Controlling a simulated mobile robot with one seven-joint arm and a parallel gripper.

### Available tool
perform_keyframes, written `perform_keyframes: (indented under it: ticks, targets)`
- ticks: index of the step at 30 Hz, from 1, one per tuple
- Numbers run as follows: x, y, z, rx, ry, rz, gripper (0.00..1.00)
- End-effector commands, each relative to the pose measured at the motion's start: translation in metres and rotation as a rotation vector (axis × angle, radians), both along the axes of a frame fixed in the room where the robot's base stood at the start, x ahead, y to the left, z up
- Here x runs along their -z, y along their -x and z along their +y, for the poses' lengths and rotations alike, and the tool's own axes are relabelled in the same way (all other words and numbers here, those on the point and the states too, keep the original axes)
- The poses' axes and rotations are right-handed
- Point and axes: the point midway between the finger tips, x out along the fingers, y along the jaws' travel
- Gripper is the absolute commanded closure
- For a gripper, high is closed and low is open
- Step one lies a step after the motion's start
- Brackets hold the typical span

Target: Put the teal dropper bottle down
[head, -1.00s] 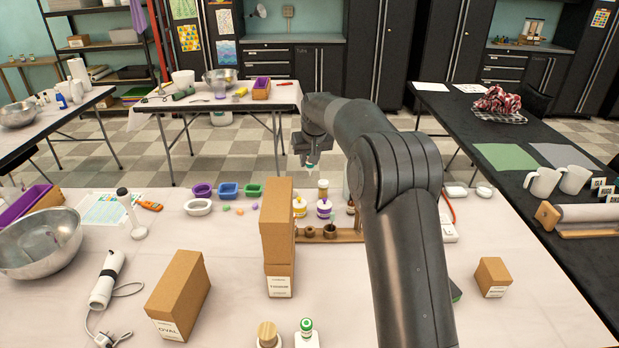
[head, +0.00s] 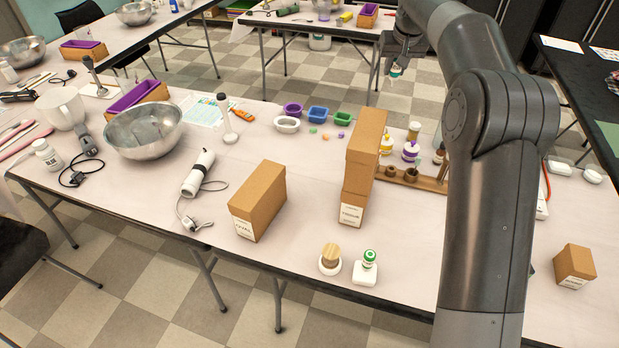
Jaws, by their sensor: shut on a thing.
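My gripper (head: 398,65) is at the end of my raised arm, at the upper right of the head view. It is shut on the teal dropper bottle (head: 395,72), of which only a small white and teal part shows below the fingers. The bottle hangs in the air, with the floor beyond the table's far edge behind it. The long pale table (head: 310,245) lies below and nearer. My arm covers part of its right side.
Two stacked brown boxes (head: 362,165) stand left of a wooden holder (head: 425,182) with small bottles near it. Another brown box (head: 258,198), a steel bowl (head: 143,130) and a green-capped bottle (head: 369,259) also stand here. Bare tabletop shows around the front boxes.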

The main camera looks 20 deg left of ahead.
Motion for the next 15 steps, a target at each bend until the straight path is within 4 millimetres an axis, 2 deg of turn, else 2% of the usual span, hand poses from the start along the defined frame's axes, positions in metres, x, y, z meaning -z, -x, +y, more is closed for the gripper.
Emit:
perform_keyframes:
  ticks: [1,9,12,15]
  targets:
    - [0.0,0.005,0.018,-0.022,-0.001,0.0,0.96]
    - [0.0,0.04,0.118,-0.141,-0.001,0.0,0.96]
    - [0.001,0.055,0.151,-0.182,-0.001,0.0,0.96]
    - [0.001,0.067,0.174,-0.211,-0.001,0.001,0.96]
